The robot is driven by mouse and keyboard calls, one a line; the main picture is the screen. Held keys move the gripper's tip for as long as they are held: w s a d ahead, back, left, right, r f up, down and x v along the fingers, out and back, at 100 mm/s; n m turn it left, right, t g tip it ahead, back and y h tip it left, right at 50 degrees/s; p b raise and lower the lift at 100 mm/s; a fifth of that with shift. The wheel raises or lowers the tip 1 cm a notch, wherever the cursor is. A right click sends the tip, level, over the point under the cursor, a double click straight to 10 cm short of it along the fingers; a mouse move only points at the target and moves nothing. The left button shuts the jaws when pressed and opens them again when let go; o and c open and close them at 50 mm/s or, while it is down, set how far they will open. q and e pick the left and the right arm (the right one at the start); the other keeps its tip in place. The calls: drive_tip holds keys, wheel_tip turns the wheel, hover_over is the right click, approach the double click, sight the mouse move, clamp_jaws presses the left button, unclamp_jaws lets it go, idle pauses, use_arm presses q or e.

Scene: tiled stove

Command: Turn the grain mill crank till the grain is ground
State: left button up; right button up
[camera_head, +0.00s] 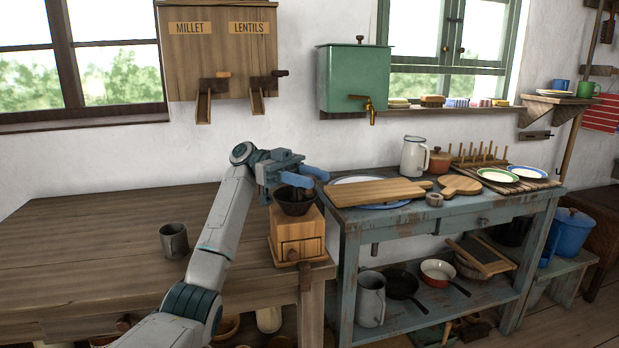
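The grain mill (298,241) stands at the right end of the wooden table. It has a light wooden box with a small drawer and a dark bowl-shaped hopper (292,205) on top. My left gripper (318,175) is just above the hopper, its two blue fingers pointing right with some space between them. The crank cannot be made out; the gripper covers the area above the hopper. I cannot tell whether the fingers hold the crank handle. The grain inside is not visible. My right gripper is not in view.
A grey metal mug (174,241) stands on the wooden table (95,235), left of my arm. Right of the mill, a blue worktable holds a cutting board (375,191), a white jug (414,157) and plates. A green tank (353,78) and a millet and lentils dispenser (219,50) hang behind.

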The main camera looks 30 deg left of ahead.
use_arm(q)
drive_tip(key=shift+o, duration=0.5)
drive_tip(key=shift+r, duration=0.1)
drive_tip(key=shift+r, duration=0.25)
wheel_tip(320, 180, up, 3)
drive_tip(key=shift+f, duration=0.1)
drive_tip(key=s+d, duration=0.3)
drive_tip(key=s, duration=0.4)
drive_tip(key=s+d+r, duration=0.1)
drive_tip(key=s+d, duration=0.2)
drive_tip(key=s, duration=0.4)
drive_tip(key=shift+s+d+r+b, duration=0.25)
drive_tip(key=shift+d+b, duration=0.1)
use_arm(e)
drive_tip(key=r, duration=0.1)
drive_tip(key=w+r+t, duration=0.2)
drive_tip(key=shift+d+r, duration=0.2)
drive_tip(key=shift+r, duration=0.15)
use_arm(q)
drive_tip(key=shift+f, duration=0.1)
